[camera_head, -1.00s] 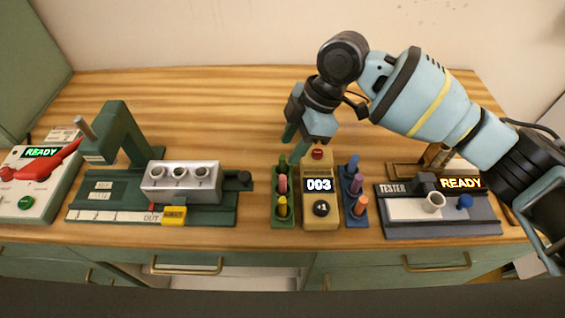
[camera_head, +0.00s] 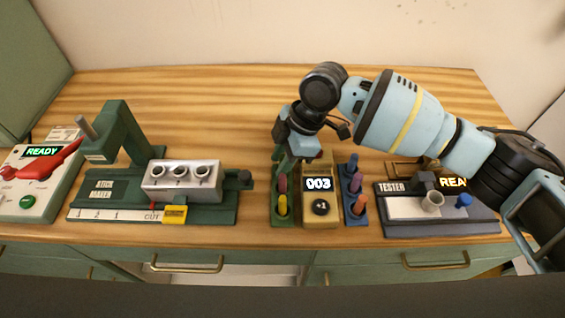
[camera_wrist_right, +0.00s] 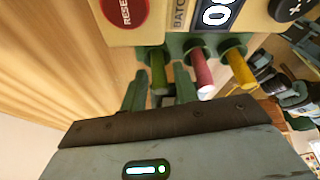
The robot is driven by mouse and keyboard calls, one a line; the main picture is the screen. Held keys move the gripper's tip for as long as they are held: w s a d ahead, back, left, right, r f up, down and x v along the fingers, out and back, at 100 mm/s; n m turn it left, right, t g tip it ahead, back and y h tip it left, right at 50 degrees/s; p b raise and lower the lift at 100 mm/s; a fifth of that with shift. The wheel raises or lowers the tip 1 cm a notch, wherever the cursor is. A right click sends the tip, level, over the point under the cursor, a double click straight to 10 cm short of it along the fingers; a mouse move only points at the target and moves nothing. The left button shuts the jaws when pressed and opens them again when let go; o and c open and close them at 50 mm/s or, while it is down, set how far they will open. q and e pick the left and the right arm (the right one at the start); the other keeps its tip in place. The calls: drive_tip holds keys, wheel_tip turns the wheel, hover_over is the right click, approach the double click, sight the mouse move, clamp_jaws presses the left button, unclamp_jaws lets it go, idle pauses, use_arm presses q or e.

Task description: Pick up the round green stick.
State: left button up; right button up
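The green stick (camera_wrist_right: 158,72) stands in the far slot of the green holder (camera_head: 291,222), in line with a pink stick (camera_wrist_right: 200,75) and a yellow stick (camera_wrist_right: 240,68). My right gripper (camera_wrist_right: 160,80) is open, with one finger on each side of the green stick's end. I cannot tell whether either finger touches it. In the head view my right gripper (camera_head: 287,160) is over the far end of the holder and hides most or all of the green stick. My left gripper is not in view.
A counter box (camera_head: 320,222) reading 003 stands right beside the green holder. A blue holder (camera_head: 357,220) with several sticks is past it. A tester (camera_head: 410,226) is at the right, a stick maker (camera_head: 110,190) at the left. Wood behind the holders is clear.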

sight(282, 156)
clamp_jaws()
drive_tip(key=shift+r, duration=0.1)
wheel_tip(282, 156, up, 10)
drive_tip(key=shift+f, duration=0.1)
idle(0.4)
